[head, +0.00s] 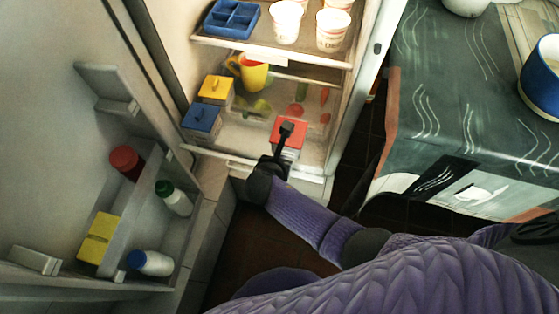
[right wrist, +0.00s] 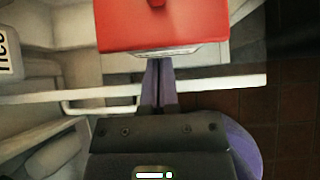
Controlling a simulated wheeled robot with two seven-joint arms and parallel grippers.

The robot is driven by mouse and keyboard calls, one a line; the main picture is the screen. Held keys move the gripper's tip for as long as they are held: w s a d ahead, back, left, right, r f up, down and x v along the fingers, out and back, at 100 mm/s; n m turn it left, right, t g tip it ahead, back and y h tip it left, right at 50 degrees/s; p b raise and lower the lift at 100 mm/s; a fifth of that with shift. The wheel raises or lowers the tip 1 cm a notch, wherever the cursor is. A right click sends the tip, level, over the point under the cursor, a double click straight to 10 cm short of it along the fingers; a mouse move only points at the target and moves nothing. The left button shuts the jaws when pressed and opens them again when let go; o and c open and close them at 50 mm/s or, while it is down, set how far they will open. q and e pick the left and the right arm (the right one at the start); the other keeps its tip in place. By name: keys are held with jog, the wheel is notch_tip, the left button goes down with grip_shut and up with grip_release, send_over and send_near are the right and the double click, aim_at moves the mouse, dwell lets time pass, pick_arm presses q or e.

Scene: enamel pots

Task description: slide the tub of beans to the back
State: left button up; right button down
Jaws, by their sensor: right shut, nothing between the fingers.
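A tub with a red lid (head: 297,139) stands at the front of the lower fridge shelf, right of centre. In the right wrist view its red lid (right wrist: 160,30) fills the top middle. Its label is too small and hidden to read. My right gripper (head: 285,134) is shut and empty, with its fingers pointing into the fridge at this tub. In the right wrist view the closed fingertips (right wrist: 157,64) meet the tub's front just under the lid edge. I cannot tell whether they touch it. My left gripper is out of view.
A yellow-lidded tub (head: 215,91) and a blue-lidded tub (head: 202,121) stand at the shelf's left. A yellow mug (head: 251,73) stands behind. The upper shelf (head: 270,48) overhangs the back, and the fridge's right wall (head: 345,105) is close. The shelf's front rail (right wrist: 235,84) lies under the fingers.

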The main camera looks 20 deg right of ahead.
aim_at(298, 106)
jog(key=w+d, duration=0.1)
jog(key=w, duration=0.1)
jog(key=w+d+b, duration=0.1)
jog(key=w+d, duration=0.2)
jog(key=w, duration=0.1)
jog(key=shift+w+d+f, duration=0.15)
jog(key=shift+w+d, duration=0.05)
jog(key=w+d+b, duration=0.1)
jog(key=w, duration=0.1)
jog(key=w+d+b, duration=0.2)
jog(key=w, duration=0.1)
jog(key=w+d+b, duration=0.2)
jog(key=shift+w+f, duration=0.1)
jog(key=shift+w, duration=0.15)
jog(key=shift+w+d+r, duration=0.2)
jog(key=shift+w+r, duration=0.05)
